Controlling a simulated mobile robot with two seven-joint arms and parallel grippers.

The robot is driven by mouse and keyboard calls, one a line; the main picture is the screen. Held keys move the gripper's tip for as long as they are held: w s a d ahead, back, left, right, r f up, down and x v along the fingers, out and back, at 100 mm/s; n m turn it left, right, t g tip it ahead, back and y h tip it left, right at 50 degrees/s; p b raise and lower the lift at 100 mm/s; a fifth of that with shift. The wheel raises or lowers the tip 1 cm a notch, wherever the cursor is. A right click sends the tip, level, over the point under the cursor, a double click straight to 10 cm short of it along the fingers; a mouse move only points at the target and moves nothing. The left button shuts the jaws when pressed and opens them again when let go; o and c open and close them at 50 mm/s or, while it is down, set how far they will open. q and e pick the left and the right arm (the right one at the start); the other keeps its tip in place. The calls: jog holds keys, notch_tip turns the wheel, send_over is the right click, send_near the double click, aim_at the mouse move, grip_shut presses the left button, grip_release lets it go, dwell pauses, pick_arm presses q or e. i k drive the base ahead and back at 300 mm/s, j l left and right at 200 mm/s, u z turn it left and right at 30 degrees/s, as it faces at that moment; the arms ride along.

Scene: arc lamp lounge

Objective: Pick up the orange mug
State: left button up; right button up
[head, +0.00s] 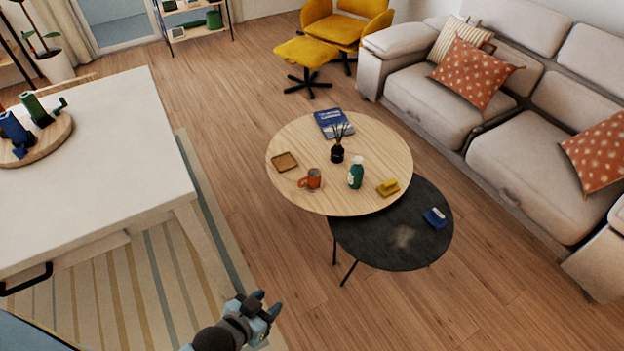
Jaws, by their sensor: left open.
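The orange mug (314,178) stands upright on the round wooden coffee table (350,197), near its front left. Its handle points to the left. My left gripper (268,304) is at the bottom of the head view, open and empty. It is in front of the mug and to its left, well apart from the table. My right gripper is not in view.
Around the mug are a wooden coaster (285,161), a green bottle (356,173), a dark reed diffuser (338,153), a yellow object (388,188) and a blue book (333,123). A lower black table (385,245) overlaps in front. A white table (110,150) stands left.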

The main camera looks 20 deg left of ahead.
aim_at(309, 181)
jog(key=i, duration=1.1)
jog(key=u, duration=0.45)
jog(key=i+u, duration=0.1)
jog(key=u, duration=0.3)
jog(key=i+u, duration=0.1)
jog(key=u, duration=0.35)
jog(key=l+u, duration=0.1)
jog(key=u, duration=0.35)
